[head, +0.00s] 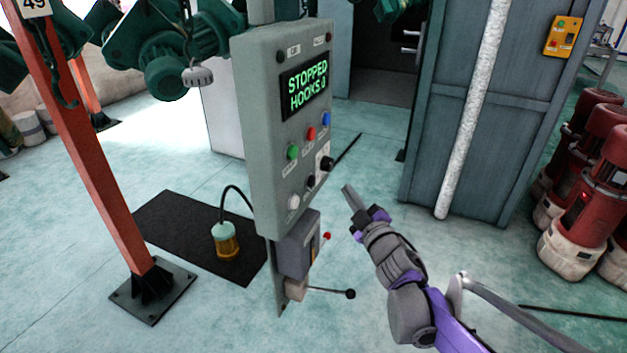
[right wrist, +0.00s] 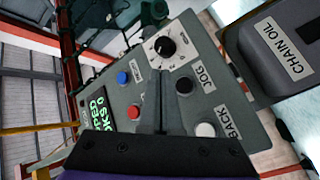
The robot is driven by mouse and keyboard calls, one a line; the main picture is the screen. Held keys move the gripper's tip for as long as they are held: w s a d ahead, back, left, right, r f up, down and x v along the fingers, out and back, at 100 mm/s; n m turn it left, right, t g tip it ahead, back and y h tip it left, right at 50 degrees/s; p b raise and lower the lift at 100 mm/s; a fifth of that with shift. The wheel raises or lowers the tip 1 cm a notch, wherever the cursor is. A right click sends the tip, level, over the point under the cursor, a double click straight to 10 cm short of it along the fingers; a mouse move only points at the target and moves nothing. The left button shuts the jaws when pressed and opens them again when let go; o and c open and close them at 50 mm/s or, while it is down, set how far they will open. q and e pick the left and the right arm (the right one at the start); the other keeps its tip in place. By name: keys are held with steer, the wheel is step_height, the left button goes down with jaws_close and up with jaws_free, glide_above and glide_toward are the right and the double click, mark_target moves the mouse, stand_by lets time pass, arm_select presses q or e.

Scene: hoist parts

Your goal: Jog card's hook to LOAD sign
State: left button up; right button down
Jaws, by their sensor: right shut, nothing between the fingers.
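A grey control panel (head: 268,130) stands in the middle of the head view. Its display (head: 305,84) reads STOPPED and HOOKS, with a last character hard to read. In the right wrist view the black JOG button (right wrist: 184,85) sits between the dial (right wrist: 165,46) and the white BACK button (right wrist: 205,130). My right gripper (head: 348,190) is shut and empty, right of the panel. In the right wrist view its fingers (right wrist: 160,75) overlap the panel beside JOG; contact cannot be told. A dark green hook (head: 65,92) hangs at upper left. No card or LOAD sign is identifiable. My left gripper is out of view.
An orange post (head: 95,150) with a plate reading 49 (head: 36,6) stands left. A lever (head: 330,291) sticks out below the panel. A CHAIN OIL box (right wrist: 285,50) is beside the panel. Red machines (head: 580,190) stand right.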

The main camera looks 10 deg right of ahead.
mark_target(311, 181)
steer(key=shift+w+a+p, duration=0.25)
steer(key=shift+w+a, duration=0.3)
steer(key=shift+a, duration=0.25)
steer(key=shift+w+a+p, duration=0.3)
steer(key=shift+w+a, duration=0.25)
steer(key=shift+a, duration=0.25)
steer(key=shift+w+a+p, duration=0.25)
steer(key=shift+w+a, duration=0.3)
steer(key=shift+a, duration=0.25)
steer(key=shift+a, duration=0.15)
steer(key=shift+w+a, duration=0.25)
